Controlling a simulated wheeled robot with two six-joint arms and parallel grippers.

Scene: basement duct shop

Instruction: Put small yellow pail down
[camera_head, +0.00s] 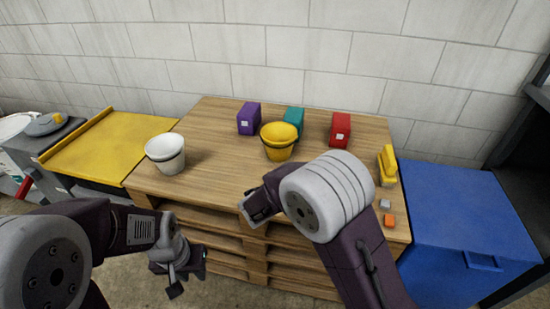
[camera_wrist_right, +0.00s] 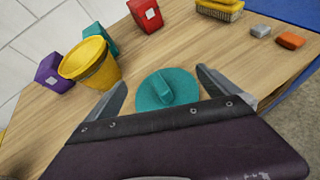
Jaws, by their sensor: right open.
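The small yellow pail (camera_head: 277,148) stands upright on the wooden worktop (camera_head: 225,180), in front of a teal box (camera_head: 293,116). In the right wrist view the pail (camera_wrist_right: 97,70) is left of my right gripper (camera_wrist_right: 162,82), apart from it. My right gripper is open, its fingers spread, with a round teal lid-like piece (camera_wrist_right: 166,90) on the worktop in view between them. In the head view my right arm hides much of that gripper. My left gripper (camera_head: 187,272) hangs in front of the worktop's edge, away from the pail; its jaw opening is unclear.
A white pail (camera_head: 165,153) stands left on the worktop. A purple box (camera_head: 249,118) and red box (camera_head: 340,129) stand at the back. A yellow brush (camera_head: 388,163) and small grey (camera_head: 384,203) and orange blocks (camera_head: 390,221) lie right. A blue bin (camera_head: 465,215) adjoins.

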